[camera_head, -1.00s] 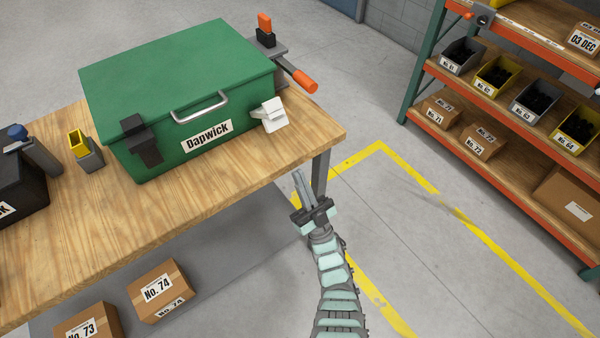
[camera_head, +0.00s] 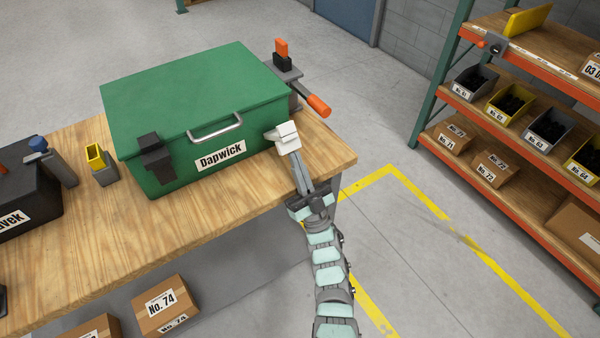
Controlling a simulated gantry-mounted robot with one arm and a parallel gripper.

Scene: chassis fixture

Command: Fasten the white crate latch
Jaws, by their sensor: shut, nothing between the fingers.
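The green crate (camera_head: 190,105), labelled "Dapwick", stands on the wooden workbench (camera_head: 235,200) with its lid down. The white crate latch (camera_head: 287,134) is at the right end of its front face and juts outward from it. A black latch (camera_head: 153,158) is at the left end of the same face. My gripper (camera_head: 297,158) is shut and empty, its fingertips at the lower edge of the white latch. I cannot tell whether they touch it. The fingers hide a little of the latch's lower side.
A clamp with an orange handle (camera_head: 318,105) stands on the bench just right of the crate. A silver handle (camera_head: 215,128) sticks out between the latches. A yellow-topped block (camera_head: 96,156) and a black case (camera_head: 25,205) are at left. The bench front is clear.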

